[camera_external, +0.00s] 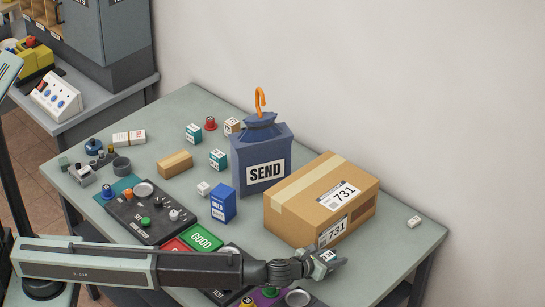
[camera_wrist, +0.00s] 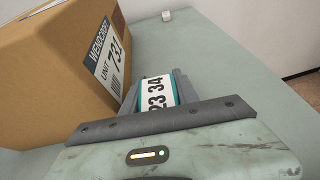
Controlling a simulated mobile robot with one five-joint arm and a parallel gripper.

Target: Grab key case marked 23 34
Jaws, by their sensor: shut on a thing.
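The key case marked 23 34 (camera_wrist: 156,92) is a small block with a white label and teal edges. In the wrist view it sits between the fingers of my gripper (camera_wrist: 160,88), which is shut on it. In the external view my gripper (camera_external: 329,261) is at the front right of the table, just in front of the cardboard box, and the case (camera_external: 327,255) shows small with its white face up. Its underside is hidden, so I cannot tell whether it touches the table.
The cardboard box (camera_external: 315,192) marked 731 stands close behind my gripper; it also shows at left in the wrist view (camera_wrist: 62,70). A blue SEND sack (camera_external: 261,145), several small cases and a button panel (camera_external: 150,211) lie further left. The table's right side is mostly clear, with one small white block (camera_external: 414,222).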

